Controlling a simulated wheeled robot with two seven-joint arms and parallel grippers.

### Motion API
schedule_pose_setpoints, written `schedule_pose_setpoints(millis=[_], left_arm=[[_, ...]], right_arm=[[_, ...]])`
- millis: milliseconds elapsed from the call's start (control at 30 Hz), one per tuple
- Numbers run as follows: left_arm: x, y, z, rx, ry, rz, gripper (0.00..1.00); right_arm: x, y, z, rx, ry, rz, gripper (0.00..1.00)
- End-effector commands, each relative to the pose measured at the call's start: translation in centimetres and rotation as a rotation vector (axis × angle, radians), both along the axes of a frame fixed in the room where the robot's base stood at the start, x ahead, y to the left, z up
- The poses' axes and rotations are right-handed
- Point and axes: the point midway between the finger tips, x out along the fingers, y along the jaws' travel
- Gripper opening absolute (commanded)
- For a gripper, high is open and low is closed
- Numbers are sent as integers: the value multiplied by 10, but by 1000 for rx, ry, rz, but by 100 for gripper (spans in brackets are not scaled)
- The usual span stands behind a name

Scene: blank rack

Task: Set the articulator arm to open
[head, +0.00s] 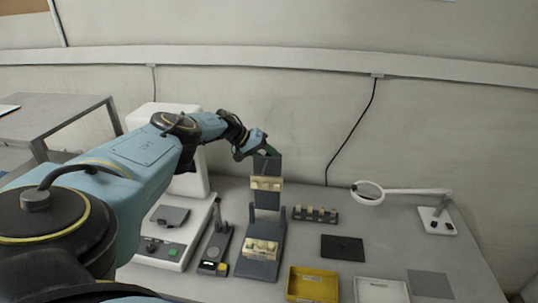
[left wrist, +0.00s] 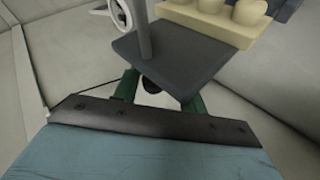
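The articulator (head: 259,270) is a dark grey stand on the table. Its upper arm (head: 268,200) stands raised, roughly upright, with a cream tooth cast (head: 266,184) on it; another cast (head: 262,247) sits on the base. My left gripper (head: 270,152) is at the top end of the raised arm. In the left wrist view, its green fingers (left wrist: 160,94) are spread apart at the edge of the dark arm plate (left wrist: 172,58), with a dark round knob (left wrist: 150,86) between them. Contact cannot be told. The cream cast (left wrist: 218,20) and a grey rod (left wrist: 143,32) show beyond. My right gripper is out of view.
A white machine (head: 172,245) and a small dark device (head: 217,247) stand left of the articulator. To the right are a rack of blocks (head: 315,215), a black pad (head: 342,247), a yellow tray (head: 313,286), a white tray (head: 381,291) and a magnifier lamp (head: 368,193).

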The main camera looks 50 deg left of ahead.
Motion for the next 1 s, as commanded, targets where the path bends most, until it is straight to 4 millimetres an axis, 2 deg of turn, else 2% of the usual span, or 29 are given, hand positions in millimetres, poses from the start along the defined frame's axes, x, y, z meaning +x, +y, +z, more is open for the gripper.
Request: schedule_pose_setpoints(millis=[367, 633, 800, 1000], left_arm=[[-4, 4, 11, -5, -7, 4, 41], [-35, 24, 45, -4, -8, 4, 41], [-59, 40, 68, -3, -9, 5, 41], [-77, 51, 86, -2, -7, 2, 41]], right_arm=[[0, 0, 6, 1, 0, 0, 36], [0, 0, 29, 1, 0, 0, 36], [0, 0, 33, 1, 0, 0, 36], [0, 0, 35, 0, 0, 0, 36]])
